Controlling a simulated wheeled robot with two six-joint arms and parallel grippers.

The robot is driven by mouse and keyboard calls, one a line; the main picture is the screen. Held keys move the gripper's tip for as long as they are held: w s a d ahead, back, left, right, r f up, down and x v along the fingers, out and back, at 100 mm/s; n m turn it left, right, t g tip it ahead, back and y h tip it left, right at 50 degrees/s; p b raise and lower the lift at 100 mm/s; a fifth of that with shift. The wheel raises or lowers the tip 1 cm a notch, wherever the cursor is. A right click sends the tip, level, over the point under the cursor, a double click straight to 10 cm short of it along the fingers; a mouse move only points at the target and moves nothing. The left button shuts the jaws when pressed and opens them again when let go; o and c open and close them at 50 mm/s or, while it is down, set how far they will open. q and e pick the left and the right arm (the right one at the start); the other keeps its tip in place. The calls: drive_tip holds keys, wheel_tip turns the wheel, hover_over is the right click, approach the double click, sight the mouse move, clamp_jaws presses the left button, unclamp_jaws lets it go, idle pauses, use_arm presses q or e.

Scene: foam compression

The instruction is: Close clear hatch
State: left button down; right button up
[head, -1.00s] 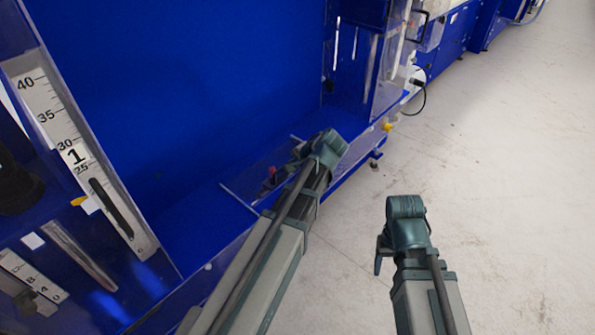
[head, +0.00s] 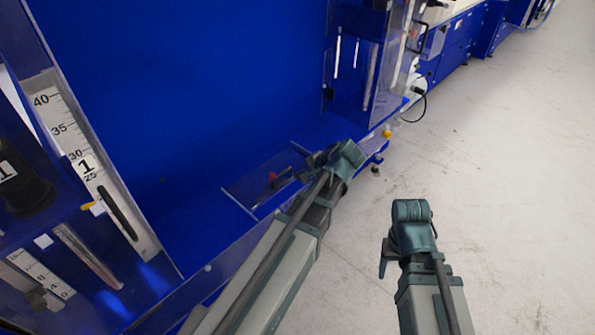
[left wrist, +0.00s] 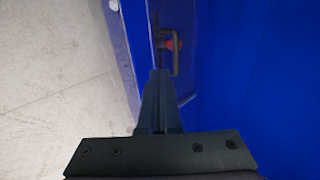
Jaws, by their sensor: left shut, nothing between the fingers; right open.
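The clear hatch (head: 250,189) is a see-through panel low in the blue machine's opening, with light edge strips. It appears to lie about flat, though its exact angle is hard to tell. A red and black fitting (head: 272,178) sits on or behind it; in the left wrist view a dark handle with a red part (left wrist: 174,44) shows just beyond my fingertips. My left gripper (head: 312,161) is shut and empty, at the right end of the hatch; its fingers (left wrist: 158,76) point toward the handle, contact unclear. My right gripper (head: 385,266) hangs over the floor, away from the hatch.
A clear panel with a number scale (head: 95,165) stands at the left. A blue post with clear guards (head: 365,70) stands beyond my left gripper. A yellow knob (head: 388,133) is on the machine's edge. The pale floor (head: 500,180) at right is open.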

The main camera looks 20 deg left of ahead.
use_arm(q)
drive_tip(key=p+v, duration=0.4)
drive_tip(key=v, duration=0.2)
drive_tip(key=shift+d+r, duration=0.25)
drive_tip(key=shift+s, duration=0.1)
drive_tip(key=s+d+f+g+h, duration=0.1)
drive_tip(key=s+d+f+h, duration=0.1)
drive_tip(key=s+d, duration=0.5)
drive_tip(key=s+d+f+g+h, duration=0.2)
drive_tip(key=s+d+f+h, duration=0.1)
drive_tip(key=s+d, duration=0.5)
drive_tip(key=shift+s+d+f+h, duration=0.2)
drive_tip(key=shift+s+d+h, duration=0.15)
drive_tip(key=shift+d+h, duration=0.4)
